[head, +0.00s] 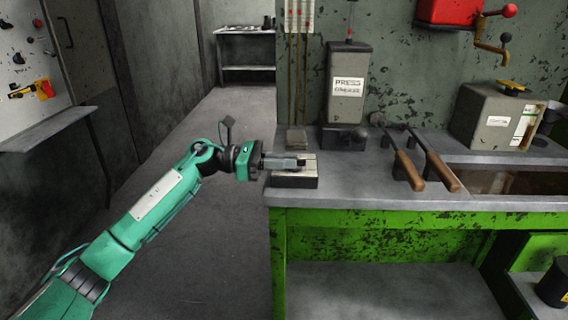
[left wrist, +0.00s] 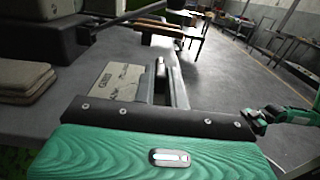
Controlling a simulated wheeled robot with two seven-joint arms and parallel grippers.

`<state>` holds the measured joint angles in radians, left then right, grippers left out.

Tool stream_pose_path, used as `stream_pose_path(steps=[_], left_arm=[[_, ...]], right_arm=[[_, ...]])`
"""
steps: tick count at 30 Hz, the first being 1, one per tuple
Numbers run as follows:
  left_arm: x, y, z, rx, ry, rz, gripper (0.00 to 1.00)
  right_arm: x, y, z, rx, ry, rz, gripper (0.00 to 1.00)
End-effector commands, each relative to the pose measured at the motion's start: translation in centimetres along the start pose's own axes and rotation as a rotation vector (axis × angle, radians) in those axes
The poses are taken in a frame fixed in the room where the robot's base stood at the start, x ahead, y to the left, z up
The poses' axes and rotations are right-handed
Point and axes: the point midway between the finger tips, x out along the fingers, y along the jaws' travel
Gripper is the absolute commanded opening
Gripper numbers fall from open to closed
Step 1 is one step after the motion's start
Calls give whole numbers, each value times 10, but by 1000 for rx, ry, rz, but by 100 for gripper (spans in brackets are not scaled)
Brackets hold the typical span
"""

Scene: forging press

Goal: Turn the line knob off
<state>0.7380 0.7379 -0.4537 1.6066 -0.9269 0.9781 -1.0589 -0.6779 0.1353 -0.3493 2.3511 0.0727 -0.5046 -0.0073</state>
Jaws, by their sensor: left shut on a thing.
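My left gripper (head: 283,162) reaches in from the left and is low over a small light-topped box (head: 296,181) at the bench's near left corner. The box's labelled top also shows in the left wrist view (left wrist: 116,82). The jaws are shut on a small part on top of the box, probably the line knob; the fingers mostly hide it, and its setting cannot be read. In the left wrist view a teal arm with a dark end (left wrist: 258,121), apparently my right one, shows at the right edge; its jaws cannot be made out.
Two wooden-handled tools (head: 409,170) lie to the right. A wall panel (head: 30,65) with a red switch is at far left. The floor left of the bench is clear.

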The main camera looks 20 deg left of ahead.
Motion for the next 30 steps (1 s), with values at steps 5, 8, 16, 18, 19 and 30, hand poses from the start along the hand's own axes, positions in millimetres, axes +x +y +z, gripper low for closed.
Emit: stream_pose_path(steps=[5, 8, 16, 18, 19, 30], left_arm=[[0, 1, 3, 2, -4, 0, 0], [0, 1, 3, 2, -4, 0, 0], [0, 1, 2, 2, -4, 0, 35], [0, 0, 2, 1, -3, 0, 35], [0, 0, 2, 1, -2, -1, 35], [-20, 1, 0, 1, 1, 2, 35]], right_arm=[[0, -1, -1, 1, 8, -2, 36], [0, -1, -1, 1, 8, -2, 36], [0, -1, -1, 1, 7, -1, 36], [0, -1, -1, 1, 7, -1, 36], [0, -1, -1, 1, 7, -1, 36], [0, 0, 0, 1, 9, -1, 36]])
